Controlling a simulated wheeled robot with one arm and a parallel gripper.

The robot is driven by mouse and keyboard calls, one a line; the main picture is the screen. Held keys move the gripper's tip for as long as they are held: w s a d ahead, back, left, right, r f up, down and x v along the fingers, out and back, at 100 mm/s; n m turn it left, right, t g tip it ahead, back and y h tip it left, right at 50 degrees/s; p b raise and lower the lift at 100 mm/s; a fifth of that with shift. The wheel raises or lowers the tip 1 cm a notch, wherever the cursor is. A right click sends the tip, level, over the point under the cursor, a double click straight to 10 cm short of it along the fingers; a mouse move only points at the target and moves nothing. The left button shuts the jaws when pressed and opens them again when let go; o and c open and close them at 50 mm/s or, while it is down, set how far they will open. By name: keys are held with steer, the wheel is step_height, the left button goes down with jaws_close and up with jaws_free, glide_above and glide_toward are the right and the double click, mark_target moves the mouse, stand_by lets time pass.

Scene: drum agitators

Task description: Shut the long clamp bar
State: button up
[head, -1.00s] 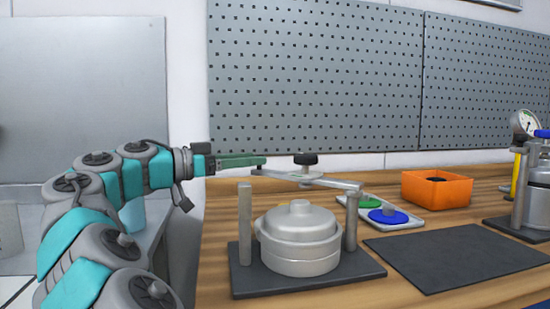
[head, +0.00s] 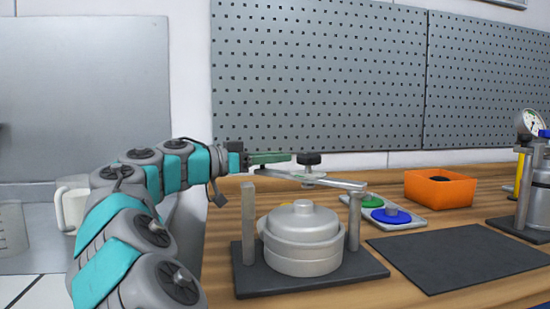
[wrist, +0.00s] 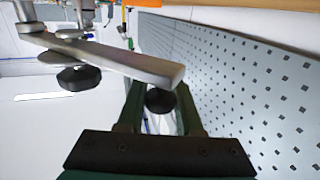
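The long clamp bar (head: 338,182) is a flat metal bar pivoted on the right post (head: 354,222) of the clamp stand. It points back and left, away from the left post (head: 248,224), above a lidded metal pot (head: 301,236). A black screw knob (head: 309,159) stands on it. My gripper (head: 288,157) has green fingers and is just behind the bar's free end. In the wrist view, the fingers (wrist: 160,112) are apart, with the bar (wrist: 130,60) beside them. A round black knob (wrist: 161,99) shows between the fingers; I cannot tell whether they touch it.
A dark base plate (head: 310,275) carries the posts and pot. To the right are a tray (head: 412,219) with green and blue discs, an orange box (head: 439,190), a dark mat (head: 455,256) and a gauge (head: 532,123). A perforated panel (head: 320,75) rises behind the bench.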

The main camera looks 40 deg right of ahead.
jaws_close()
stand_by(0.9)
